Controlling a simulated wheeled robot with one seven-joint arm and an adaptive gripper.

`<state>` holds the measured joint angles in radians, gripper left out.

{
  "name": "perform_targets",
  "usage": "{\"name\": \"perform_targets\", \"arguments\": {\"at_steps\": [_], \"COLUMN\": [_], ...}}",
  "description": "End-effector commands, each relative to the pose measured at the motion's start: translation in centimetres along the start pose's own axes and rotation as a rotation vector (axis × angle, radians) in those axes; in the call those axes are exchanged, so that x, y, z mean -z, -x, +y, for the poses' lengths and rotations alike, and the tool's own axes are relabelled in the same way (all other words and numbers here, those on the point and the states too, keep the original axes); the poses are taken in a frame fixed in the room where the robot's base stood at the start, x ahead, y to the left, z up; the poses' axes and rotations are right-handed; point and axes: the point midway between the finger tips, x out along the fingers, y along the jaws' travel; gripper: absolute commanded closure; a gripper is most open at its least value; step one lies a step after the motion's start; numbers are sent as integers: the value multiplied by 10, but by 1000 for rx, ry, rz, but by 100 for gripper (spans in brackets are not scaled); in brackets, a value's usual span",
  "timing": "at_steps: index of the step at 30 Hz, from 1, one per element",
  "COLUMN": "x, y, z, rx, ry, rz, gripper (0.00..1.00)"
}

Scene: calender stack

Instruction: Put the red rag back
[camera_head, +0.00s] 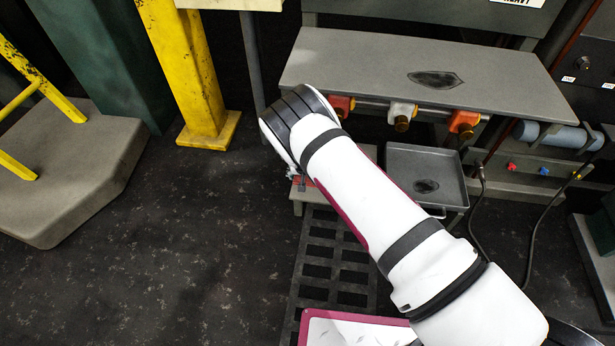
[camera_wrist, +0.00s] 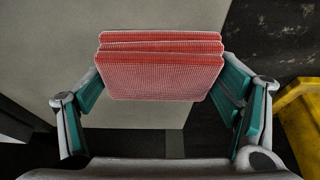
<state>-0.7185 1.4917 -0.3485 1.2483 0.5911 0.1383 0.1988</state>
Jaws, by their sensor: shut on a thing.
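The red rag (camera_wrist: 158,72) is a folded, textured stack in the wrist view. It sits between the two fingers of my gripper (camera_wrist: 160,95), which is shut on it. Behind the rag in that view is a plain grey surface (camera_wrist: 60,40); I cannot tell whether the rag touches it. In the head view my arm covers most of the gripper and rag. A small bit of red (camera_head: 303,183) shows beside my wrist, over a low grey stand (camera_head: 368,152).
A grey tray (camera_head: 455,160) with a dark stain stands right of the stand. A yellow post (camera_head: 190,70) stands at left. A slotted floor grate (camera_head: 325,270) lies below.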

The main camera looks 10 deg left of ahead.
Motion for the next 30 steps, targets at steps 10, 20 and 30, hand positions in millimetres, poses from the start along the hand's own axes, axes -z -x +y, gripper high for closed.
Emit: {"name": "perform_targets", "arguments": {"at_steps": [10, 20, 30], "x": [0, 0, 3], "y": [-2, -1, 44], "z": [0, 0, -1], "rx": [0, 0, 1], "ry": [0, 0, 0], "rz": [0, 1, 1], "gripper": [0, 0, 0]}}
